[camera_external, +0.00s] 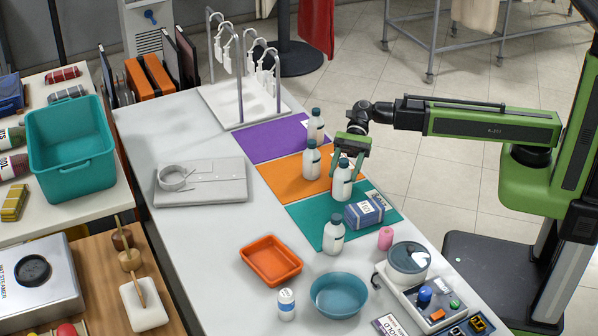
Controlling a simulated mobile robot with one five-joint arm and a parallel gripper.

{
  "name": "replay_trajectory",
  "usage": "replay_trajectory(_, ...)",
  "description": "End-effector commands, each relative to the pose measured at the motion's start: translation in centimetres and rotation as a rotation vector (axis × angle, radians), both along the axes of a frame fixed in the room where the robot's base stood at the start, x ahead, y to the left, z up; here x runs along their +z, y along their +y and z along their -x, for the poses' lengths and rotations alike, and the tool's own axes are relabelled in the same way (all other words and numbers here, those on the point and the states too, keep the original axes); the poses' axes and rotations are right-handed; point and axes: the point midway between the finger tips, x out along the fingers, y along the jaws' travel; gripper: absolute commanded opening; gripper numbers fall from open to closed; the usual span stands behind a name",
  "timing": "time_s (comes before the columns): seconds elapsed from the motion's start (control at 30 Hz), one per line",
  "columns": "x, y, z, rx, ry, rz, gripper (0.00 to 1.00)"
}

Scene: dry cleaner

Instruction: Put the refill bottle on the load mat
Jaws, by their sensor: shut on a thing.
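My gripper (347,164) points down, with its green fingers shut around a white bottle with a dark cap (342,188), likely the refill bottle. The bottle is upright near the border of the orange mat (285,183) and the teal mat (312,222); I cannot tell whether its base touches. Similar bottles stand on the purple mat (262,149), on the orange mat (311,160) and at the teal mat's front edge (333,238). The mats' labels are too small to read, so I cannot tell which is the load mat.
A blue package (365,211) lies on the teal mat, close to the held bottle. The counter between shirt and mats is clear.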

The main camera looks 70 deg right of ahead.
Motion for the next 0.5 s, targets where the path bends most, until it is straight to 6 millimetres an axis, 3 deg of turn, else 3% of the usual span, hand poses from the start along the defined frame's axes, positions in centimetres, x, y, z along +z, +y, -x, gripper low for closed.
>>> replay_trajectory(0.03,1.3,-1.4,0.0,-0.005,-0.001,-0.001,0.00)
replay_trajectory(0.3,5.2,-7.7,0.3,-0.005,-0.001,-0.001,0.00)
replay_trajectory(0.5,6.6,-10.8,0.4,-0.002,0.000,-0.001,0.00)
